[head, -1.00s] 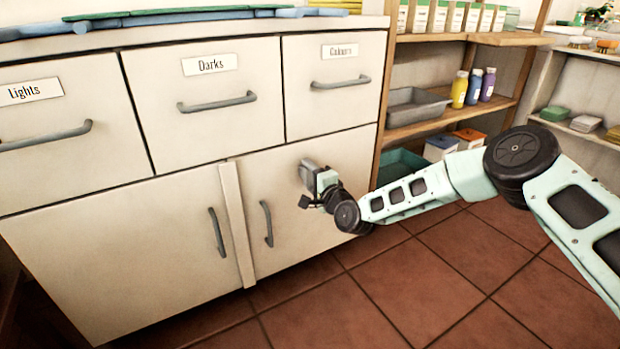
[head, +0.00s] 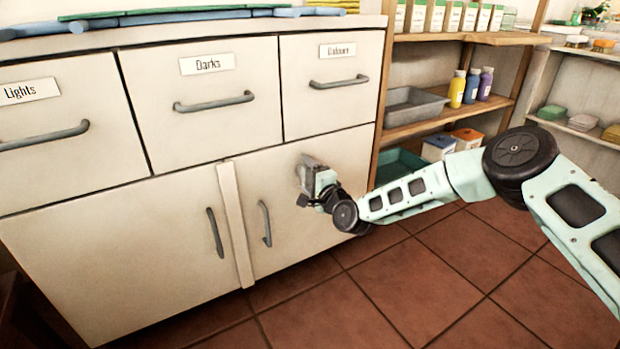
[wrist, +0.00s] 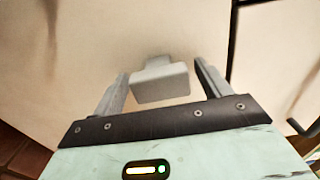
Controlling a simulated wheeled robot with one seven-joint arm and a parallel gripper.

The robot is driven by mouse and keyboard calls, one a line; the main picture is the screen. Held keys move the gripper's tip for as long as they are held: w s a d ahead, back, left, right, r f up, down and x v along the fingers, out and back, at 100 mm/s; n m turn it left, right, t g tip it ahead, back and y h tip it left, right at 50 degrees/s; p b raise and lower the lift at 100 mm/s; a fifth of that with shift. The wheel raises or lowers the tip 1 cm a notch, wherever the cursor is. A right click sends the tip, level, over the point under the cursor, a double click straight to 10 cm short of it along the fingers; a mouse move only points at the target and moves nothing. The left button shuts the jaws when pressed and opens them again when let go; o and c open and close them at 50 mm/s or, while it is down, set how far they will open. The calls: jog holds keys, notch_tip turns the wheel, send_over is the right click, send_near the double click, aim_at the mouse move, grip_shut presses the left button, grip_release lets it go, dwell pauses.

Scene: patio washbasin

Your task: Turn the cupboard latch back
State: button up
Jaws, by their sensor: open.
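The cupboard latch (wrist: 160,84) is a small pale grey block on a short stem, fixed to the cream cupboard front. In the wrist view it lies between the two fingers of my gripper (wrist: 162,70), with a visible gap on each side. My gripper is open and faces the right-hand door (head: 295,235). In the head view my gripper (head: 309,178) is close to the upper part of that door, and the latch cannot be told apart from it. Whether the fingertips touch the door is unclear.
Grey bar handles (head: 215,232) (head: 265,223) stand either side of a vertical strip (head: 236,225) between the doors. Labelled drawers (head: 203,105) with handles sit above. An open wooden shelf (head: 430,122) with bottles stands at the right. The tiled floor (head: 400,290) in front is clear.

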jog(key=p+v, duration=0.6)
jog(key=v, duration=1.1)
jog(key=shift+d, duration=0.2)
jog(key=shift+s, duration=0.15)
jog(key=s+a+r+n+g+h, duration=0.1)
jog(key=s+a+r+n+g, duration=0.15)
jog(key=s+n+g, duration=0.3)
jog(key=s+a+r+n+g+h, duration=0.1)
jog(key=s+a+r+n+g, duration=0.1)
jog(key=s+r+n+g, duration=0.4)
jog(key=s+d+r+n+g+h, duration=0.1)
jog(key=s+d+r+n+h, duration=0.15)
jog(key=s+d, duration=0.4)
jog(key=s+d+r+n+g+h, duration=0.1)
jog(key=s+d+r+n+h, duration=0.2)
jog(key=s, duration=0.7)
jog(key=s+d+r+n+g+h, duration=0.2)
jog(key=s+d+r, duration=0.25)
jog(key=s, duration=0.35)
notch_tip(320, 180, up, 37)
jog(key=p, duration=3.8)
jog(key=shift+d+t, duration=0.1)
jog(key=shift+t, duration=0.15)
